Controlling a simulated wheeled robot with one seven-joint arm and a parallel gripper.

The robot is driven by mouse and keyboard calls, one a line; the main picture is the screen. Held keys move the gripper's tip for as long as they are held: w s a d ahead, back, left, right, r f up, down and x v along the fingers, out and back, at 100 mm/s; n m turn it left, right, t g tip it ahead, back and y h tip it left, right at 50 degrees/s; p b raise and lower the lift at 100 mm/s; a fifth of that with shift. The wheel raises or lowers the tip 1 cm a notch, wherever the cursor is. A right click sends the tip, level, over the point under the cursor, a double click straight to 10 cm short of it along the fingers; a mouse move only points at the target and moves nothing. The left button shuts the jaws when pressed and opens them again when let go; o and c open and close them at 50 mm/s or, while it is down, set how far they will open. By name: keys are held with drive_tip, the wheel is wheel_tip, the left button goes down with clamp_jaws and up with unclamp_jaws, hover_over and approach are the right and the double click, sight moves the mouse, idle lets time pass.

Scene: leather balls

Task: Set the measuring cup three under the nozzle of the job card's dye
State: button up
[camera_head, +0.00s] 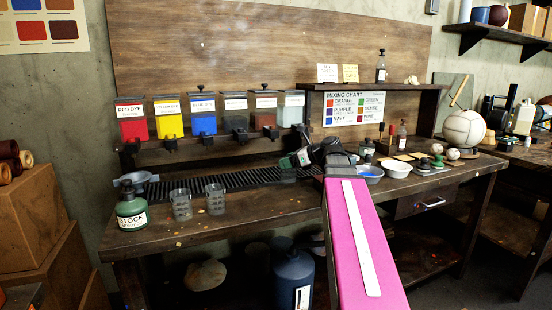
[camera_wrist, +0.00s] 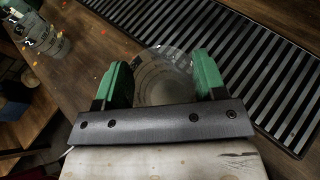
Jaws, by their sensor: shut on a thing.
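My gripper (camera_head: 298,158) is over the bench by the right part of the drip grate, seen side-on. In the wrist view its green fingers (camera_wrist: 162,82) are shut on a clear measuring cup (camera_wrist: 164,72); its number cannot be read. Two other clear cups, a left one (camera_head: 181,205) and a right one (camera_head: 215,199), stand at the bench's front left. A cup marked 2 (camera_wrist: 45,42) shows in the wrist view. Dispensers hang in a row: red (camera_head: 132,122), yellow (camera_head: 168,118), blue (camera_head: 202,116), then darker and pale ones. Two small cards (camera_head: 327,73) stand on the shelf, their writing unreadable.
The black slatted drip grate (camera_head: 215,184) lies below the nozzles. A green stock bottle (camera_head: 131,209) stands at the left end. A mixing chart (camera_head: 358,108) hangs right of the dispensers. Bowls (camera_head: 397,169) and small items crowd the bench to the right of my gripper.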

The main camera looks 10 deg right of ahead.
drive_tip(key=w+a, duration=0.1)
drive_tip(key=w, duration=0.4)
drive_tip(key=w+a, duration=0.1)
drive_tip(key=w, duration=0.4)
drive_tip(key=w+a+f, duration=0.1)
drive_tip(key=w, duration=0.4)
drive_tip(key=shift+w, duration=0.1)
drive_tip(key=shift+f, duration=0.25)
drive_tip(key=shift+f, duration=0.1)
drive_tip(key=o, duration=0.9)
